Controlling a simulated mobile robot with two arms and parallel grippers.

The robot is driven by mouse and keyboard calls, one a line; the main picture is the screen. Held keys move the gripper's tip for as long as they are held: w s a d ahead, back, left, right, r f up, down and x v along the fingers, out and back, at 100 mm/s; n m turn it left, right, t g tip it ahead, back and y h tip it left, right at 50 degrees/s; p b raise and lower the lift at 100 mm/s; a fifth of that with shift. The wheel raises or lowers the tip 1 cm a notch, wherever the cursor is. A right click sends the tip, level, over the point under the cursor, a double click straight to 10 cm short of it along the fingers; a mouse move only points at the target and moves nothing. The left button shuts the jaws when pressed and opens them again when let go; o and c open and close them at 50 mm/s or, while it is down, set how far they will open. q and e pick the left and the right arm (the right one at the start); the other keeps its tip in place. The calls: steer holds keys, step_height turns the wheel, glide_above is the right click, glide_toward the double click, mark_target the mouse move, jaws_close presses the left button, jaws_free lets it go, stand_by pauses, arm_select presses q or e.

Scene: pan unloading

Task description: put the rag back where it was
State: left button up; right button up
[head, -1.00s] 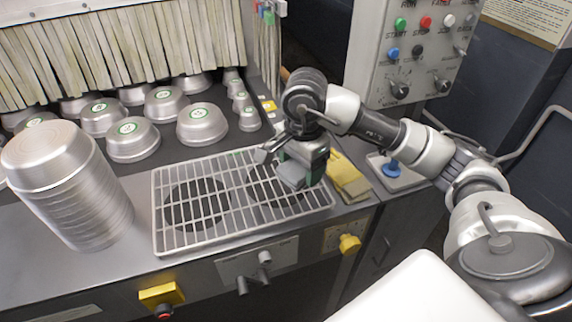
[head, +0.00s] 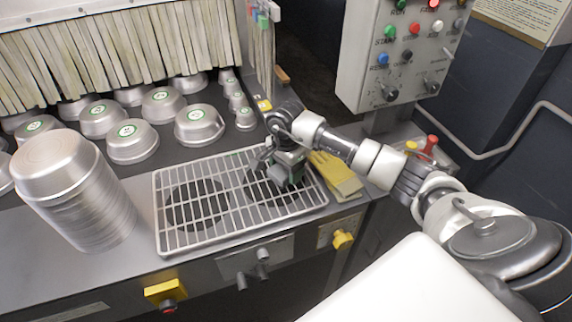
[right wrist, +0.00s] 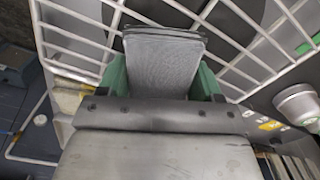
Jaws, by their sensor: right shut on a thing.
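A grey, woven-looking folded cloth, which I take as the rag (right wrist: 165,62), is between the green fingers of my right gripper in the right wrist view. My right gripper (head: 284,169) is shut on it over the right part of the white wire rack (head: 203,238) in the head view. The gripper and arm hide most of the rag in the head view. In the right wrist view the rack's bars (right wrist: 75,42) show behind it; I cannot tell whether the rag touches them. My left gripper is not in view.
Yellow gloves or cloth (head: 337,178) lie just right of the rack. A tall stack of metal pans (head: 78,195) stands left of it. Several upturned pans (head: 199,124) sit behind. A control box (head: 405,55) stands at the back right. Much of the rack is bare.

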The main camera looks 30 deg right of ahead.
steer(key=shift+f, duration=0.15)
steer(key=o, duration=0.9)
steer(key=shift+r, duration=0.35)
step_height(320, 180, up, 12)
steer(key=b, duration=0.3)
steer(key=shift+f+b, duration=0.15)
steer(key=shift+b, duration=0.15)
